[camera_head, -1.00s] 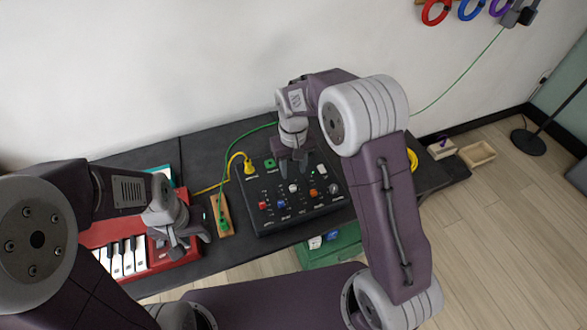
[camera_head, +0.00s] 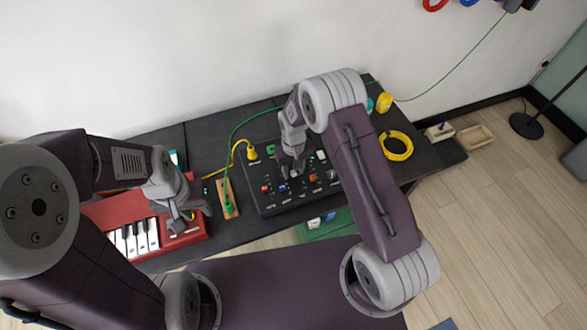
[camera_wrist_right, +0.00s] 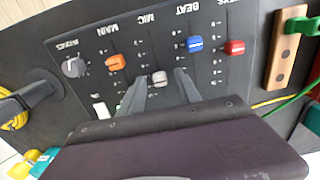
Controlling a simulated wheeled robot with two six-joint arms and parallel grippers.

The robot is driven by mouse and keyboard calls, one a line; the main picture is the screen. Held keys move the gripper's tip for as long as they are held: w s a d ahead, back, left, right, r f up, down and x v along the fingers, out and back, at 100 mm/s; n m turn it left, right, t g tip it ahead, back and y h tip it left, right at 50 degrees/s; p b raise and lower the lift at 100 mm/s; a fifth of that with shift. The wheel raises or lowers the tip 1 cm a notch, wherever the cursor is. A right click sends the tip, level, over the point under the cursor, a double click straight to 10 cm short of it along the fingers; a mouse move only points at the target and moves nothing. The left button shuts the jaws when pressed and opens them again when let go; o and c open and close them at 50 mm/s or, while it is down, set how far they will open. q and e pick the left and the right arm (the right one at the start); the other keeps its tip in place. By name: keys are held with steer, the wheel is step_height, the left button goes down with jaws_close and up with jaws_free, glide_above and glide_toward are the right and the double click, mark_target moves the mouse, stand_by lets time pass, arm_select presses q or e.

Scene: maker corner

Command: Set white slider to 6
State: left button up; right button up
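The black mixer panel (camera_head: 265,197) lies on the dark table. In the right wrist view its white slider cap (camera_wrist_right: 160,79) sits in the MIC slot, between an orange cap (camera_wrist_right: 116,62) and a blue cap (camera_wrist_right: 195,44). My right gripper (camera_wrist_right: 161,82) is open, one finger on each side of the white cap, with visible gaps. In the head view my right gripper (camera_head: 292,172) is low over the panel and mostly covers the white cap. The printed scale numbers are too small to read. My left gripper (camera_head: 190,215) looks open and empty beside the red keyboard (camera_head: 182,238).
A red cap (camera_wrist_right: 234,47) and a grey knob (camera_wrist_right: 74,67) sit on the panel. A wooden block (camera_head: 228,200) with a green plug stands left of it. A yellow cable coil (camera_head: 397,146) lies at the right. Green and yellow cables run behind the panel.

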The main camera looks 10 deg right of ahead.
jaws_close()
stand_by(1.4)
